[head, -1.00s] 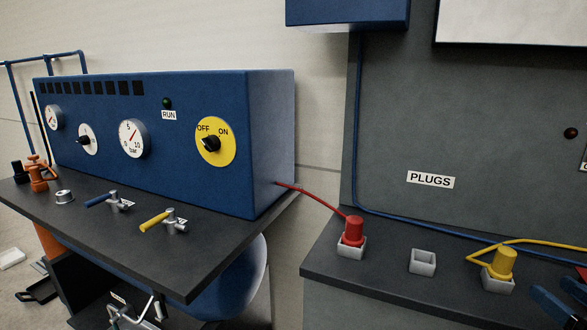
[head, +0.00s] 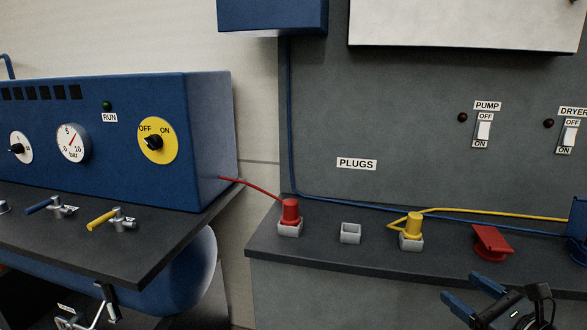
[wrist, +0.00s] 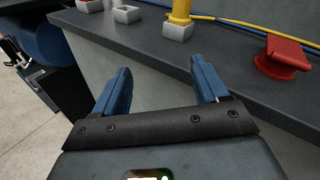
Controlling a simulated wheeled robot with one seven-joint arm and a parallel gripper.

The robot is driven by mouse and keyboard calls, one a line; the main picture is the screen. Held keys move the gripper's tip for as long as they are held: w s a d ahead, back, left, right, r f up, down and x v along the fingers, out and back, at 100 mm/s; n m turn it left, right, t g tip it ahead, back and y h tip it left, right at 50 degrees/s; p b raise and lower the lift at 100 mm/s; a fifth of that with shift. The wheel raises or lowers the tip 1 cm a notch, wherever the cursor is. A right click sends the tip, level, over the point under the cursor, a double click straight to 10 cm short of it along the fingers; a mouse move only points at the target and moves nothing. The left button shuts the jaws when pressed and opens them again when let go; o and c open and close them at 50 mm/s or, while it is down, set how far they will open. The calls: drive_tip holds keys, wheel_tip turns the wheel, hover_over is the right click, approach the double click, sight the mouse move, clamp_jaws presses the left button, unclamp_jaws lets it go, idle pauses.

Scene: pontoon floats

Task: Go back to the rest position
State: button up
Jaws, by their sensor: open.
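My gripper (head: 466,302) is at the lower right of the head view, in front of the right bench and low near its front edge. In the wrist view my gripper (wrist: 160,85) has its two blue fingers spread wide, with nothing between them. The fingers point toward the bench front and touch nothing that I can see.
The bench (head: 375,250) carries a red plug (head: 290,211), an empty grey socket (head: 350,233), a yellow plug (head: 413,226) in a socket and a red hinged piece (head: 492,243). A blue control box (head: 208,140) stands left. Floor (wrist: 25,130) shows free at left.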

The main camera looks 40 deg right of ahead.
drive_tip(key=s+a+f+n+g, duration=0.2)
drive_tip(key=a+f+n, duration=0.2)
drive_tip(key=a+n, duration=0.4)
drive_tip(key=s+a+f+n+g, duration=0.1)
drive_tip(key=s+a+f+n, duration=0.3)
drive_tip(key=a, duration=0.6)
drive_tip(key=s+a+r+n+y, duration=0.1)
drive_tip(key=s+a+r+n, duration=0.2)
drive_tip(key=a+n, duration=0.2)
drive_tip(key=s+a+r+n+t+y, duration=0.1)
drive_tip(key=s+a+r+n+y, duration=0.1)
drive_tip(key=n, duration=0.8)
drive_tip(key=s+a+r+n+t+y, duration=0.1)
drive_tip(key=s+a+r+n, duration=0.3)
drive_tip(key=s+a+n, duration=0.2)
drive_tip(key=a+n, duration=0.2)
drive_tip(key=shift+s+n+y, duration=0.2)
drive_tip(key=shift+n+y, duration=0.1)
drive_tip(key=shift+s+a+r+n, duration=0.2)
drive_tip(key=shift+r+n, duration=0.15)
drive_tip(key=shift+n, duration=0.15)
drive_tip(key=shift+c, duration=0.3)
